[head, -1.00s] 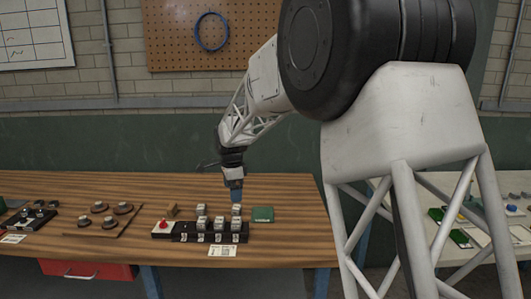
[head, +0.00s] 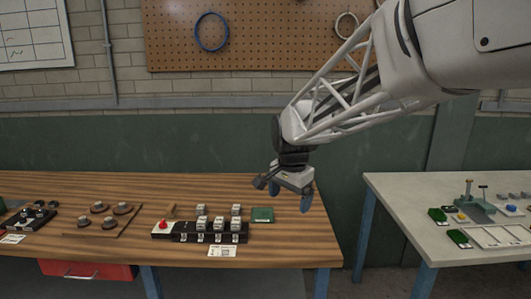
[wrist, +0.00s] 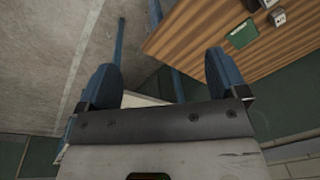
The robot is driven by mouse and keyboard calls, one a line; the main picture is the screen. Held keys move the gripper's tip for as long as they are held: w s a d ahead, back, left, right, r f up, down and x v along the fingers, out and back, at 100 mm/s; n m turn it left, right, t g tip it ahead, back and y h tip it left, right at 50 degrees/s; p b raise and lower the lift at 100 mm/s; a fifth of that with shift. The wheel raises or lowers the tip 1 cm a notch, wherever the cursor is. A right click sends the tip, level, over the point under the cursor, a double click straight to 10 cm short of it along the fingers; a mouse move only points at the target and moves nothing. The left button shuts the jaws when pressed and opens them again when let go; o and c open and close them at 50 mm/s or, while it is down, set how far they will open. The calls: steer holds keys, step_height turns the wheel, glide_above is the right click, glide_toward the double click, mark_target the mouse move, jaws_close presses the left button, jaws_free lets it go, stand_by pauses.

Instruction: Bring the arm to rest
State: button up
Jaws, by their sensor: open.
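My gripper (head: 287,200) is open and empty. In the head view it hangs in the air by the right end of the wooden table (head: 290,240), with its blue fingertips pointing down. The wrist view shows its two blue fingers (wrist: 160,78) spread apart with nothing between them. Below them are the concrete floor (wrist: 60,50) and the table's edge. My arm reaches in from the upper right in the head view.
A black holder (head: 190,237) with several grey-white blocks, a red button (head: 163,225) and a green pad (head: 262,214) are on the wooden table. A pale table (head: 400,210) stands right, across a gap. A pegboard (head: 270,30) hangs behind.

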steer(key=s+d+f+n, duration=0.1)
steer(key=s+d, duration=0.3)
steer(key=s, duration=0.6)
steer(key=s+d+f+n, duration=0.2)
steer(key=s+d+n, duration=0.2)
steer(key=s, duration=0.6)
steer(key=s+d+f+n+t, duration=0.1)
steer(key=s+d+f+n, duration=0.1)
steer(key=s, duration=0.8)
steer(key=shift+s+d+n, duration=0.2)
steer(key=shift+d+n, duration=0.3)
steer(key=shift+d, duration=0.65)
